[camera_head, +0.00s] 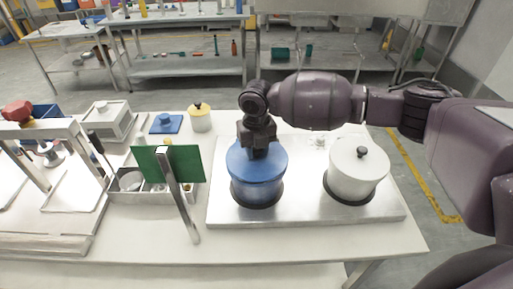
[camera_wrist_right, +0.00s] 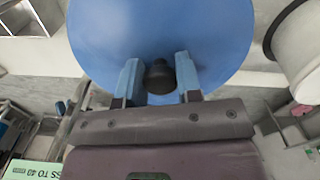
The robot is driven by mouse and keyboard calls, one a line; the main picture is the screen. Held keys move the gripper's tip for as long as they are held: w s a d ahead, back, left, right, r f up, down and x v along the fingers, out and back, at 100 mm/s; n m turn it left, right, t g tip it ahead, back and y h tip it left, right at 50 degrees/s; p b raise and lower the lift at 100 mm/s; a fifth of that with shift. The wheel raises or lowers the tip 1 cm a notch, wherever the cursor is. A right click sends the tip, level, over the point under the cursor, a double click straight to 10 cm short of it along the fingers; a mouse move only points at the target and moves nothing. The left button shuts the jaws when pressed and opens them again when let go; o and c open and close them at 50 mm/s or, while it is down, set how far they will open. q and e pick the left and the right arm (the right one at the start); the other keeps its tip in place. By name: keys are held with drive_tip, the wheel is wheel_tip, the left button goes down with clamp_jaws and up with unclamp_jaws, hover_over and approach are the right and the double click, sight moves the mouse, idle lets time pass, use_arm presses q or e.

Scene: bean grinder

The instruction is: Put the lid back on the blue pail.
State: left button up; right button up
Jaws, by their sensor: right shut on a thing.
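The blue pail (camera_head: 257,192) stands on the left half of a metal plate, with a dark ring around its base. The blue lid (camera_head: 275,160) is level over the pail's mouth, and I cannot tell whether it rests on the rim or hangs just above it. My right gripper (camera_head: 259,152) comes down from above and is shut on the lid's black knob. In the right wrist view the knob (camera_wrist_right: 160,77) sits between the two fingers, and the lid (camera_wrist_right: 160,30) fills the top of the picture. The pail is hidden there. My left gripper is not in view.
A white pot with a black-knobbed lid (camera_head: 357,175) stands right of the pail on the metal plate (camera_head: 300,212). Left are a green panel (camera_head: 187,163) with an upright metal bar, and a grey bin (camera_head: 127,197). A cream canister (camera_head: 200,119) stands behind.

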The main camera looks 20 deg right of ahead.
idle(0.3)
drive_tip(key=o, duration=1.5)
drive_tip(key=shift+r+p, duration=0.35)
drive_tip(key=shift+r, duration=0.05)
drive_tip(key=shift+r+p, duration=1.95)
drive_tip(key=shift+p, duration=0.1)
drive_tip(key=shift+r+p, duration=0.3)
drive_tip(key=shift+r, duration=0.85)
